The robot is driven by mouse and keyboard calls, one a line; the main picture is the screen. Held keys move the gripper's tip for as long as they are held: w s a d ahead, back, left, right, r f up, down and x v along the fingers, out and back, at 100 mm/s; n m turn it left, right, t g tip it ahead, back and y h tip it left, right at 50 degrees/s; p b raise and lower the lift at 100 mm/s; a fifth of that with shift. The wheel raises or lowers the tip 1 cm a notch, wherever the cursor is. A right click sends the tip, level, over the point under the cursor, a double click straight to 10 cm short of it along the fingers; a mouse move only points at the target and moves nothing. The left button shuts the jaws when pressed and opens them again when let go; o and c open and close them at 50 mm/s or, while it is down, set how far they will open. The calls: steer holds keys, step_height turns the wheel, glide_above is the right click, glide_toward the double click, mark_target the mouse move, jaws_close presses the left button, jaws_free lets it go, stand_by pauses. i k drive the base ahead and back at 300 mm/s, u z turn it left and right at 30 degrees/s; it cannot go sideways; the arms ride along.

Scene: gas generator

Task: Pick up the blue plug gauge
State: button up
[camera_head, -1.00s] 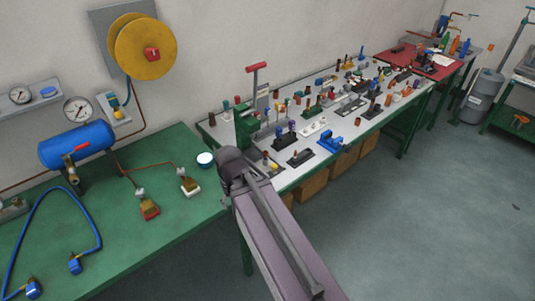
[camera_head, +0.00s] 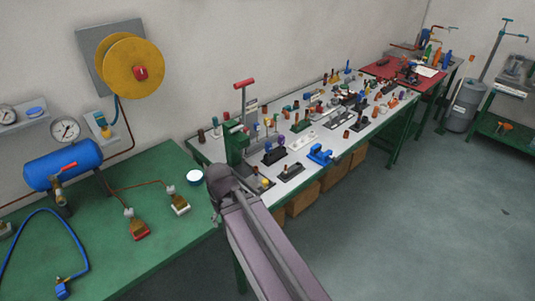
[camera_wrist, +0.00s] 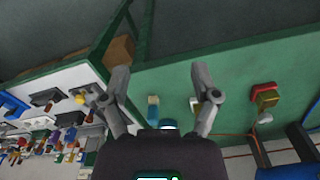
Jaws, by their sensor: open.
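I cannot tell for sure which thing is the blue plug gauge. Several small blue parts show, such as a blue device (camera_head: 320,155) near the front edge of the white bench top, and it also seems to show at the left edge of the wrist view (camera_wrist: 12,104). Other small blue parts stand further back and are too small to name. My gripper (camera_wrist: 162,82) is open and empty in the wrist view, with its two fingers apart above the green bench. In the head view my arm hides the gripper.
A green bench (camera_head: 110,262) carries a blue tank (camera_head: 62,166), a blue hose and two brass fittings on blocks. The white bench top (camera_head: 275,205) is crowded with small tools. A red-handled green press (camera_head: 236,140) stands at its near end. The floor at right is clear.

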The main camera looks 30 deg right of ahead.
mark_target(269, 145)
steer(key=k, duration=0.65)
steer(key=z, duration=0.3)
steer(key=i, duration=1.2)
steer(key=z, duration=0.4)
